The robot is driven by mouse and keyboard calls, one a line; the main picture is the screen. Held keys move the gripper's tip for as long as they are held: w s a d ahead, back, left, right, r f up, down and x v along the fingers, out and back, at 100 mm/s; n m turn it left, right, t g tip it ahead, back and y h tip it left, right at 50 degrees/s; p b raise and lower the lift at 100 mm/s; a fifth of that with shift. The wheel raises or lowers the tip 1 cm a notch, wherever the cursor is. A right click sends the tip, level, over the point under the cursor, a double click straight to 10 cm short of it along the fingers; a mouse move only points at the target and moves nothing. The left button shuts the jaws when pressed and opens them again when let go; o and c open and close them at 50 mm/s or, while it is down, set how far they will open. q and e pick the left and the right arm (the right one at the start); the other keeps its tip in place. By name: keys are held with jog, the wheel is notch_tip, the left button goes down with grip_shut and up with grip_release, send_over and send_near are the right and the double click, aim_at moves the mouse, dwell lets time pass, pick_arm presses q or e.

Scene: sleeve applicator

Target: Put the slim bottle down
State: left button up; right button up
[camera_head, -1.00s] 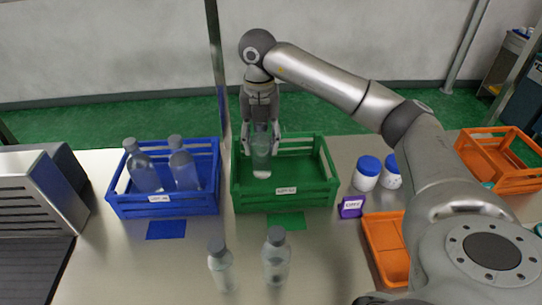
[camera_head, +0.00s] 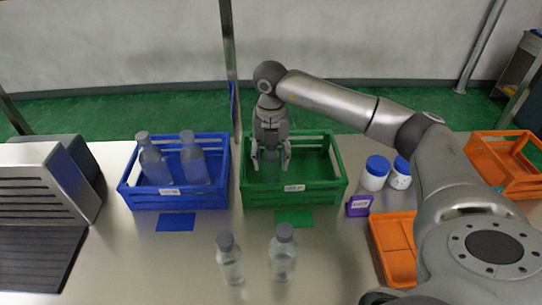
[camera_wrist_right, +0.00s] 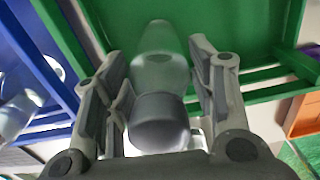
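The slim bottle, clear with a dark grey cap, is in the green crate (camera_head: 318,197). The right wrist view shows the bottle (camera_wrist_right: 160,45) between my right gripper's fingers, cap nearest the camera. My right gripper (camera_head: 271,166) points down into the left part of the crate. Its fingers are spread around the bottle, with a narrow gap on each side in the right wrist view (camera_wrist_right: 160,75). In the head view the gripper mostly hides the bottle, and its base contact cannot be seen clearly. My left gripper is not in view.
A blue crate (camera_head: 174,200) with two clear bottles stands to the left. Two more bottles (camera_head: 231,262) (camera_head: 283,256) stand in front. Blue-lidded white jars (camera_head: 374,178), a purple label stand (camera_head: 359,206) and an orange tray (camera_head: 397,260) are to the right. The green crate's right half is empty.

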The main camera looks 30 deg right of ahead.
jog(key=shift+o, duration=0.8)
jog(key=shift+r, duration=0.15)
notch_tip(320, 180, up, 10)
jog(key=shift+r+b, duration=0.25)
jog(key=shift+b, duration=0.65)
jog(key=shift+r, duration=0.8)
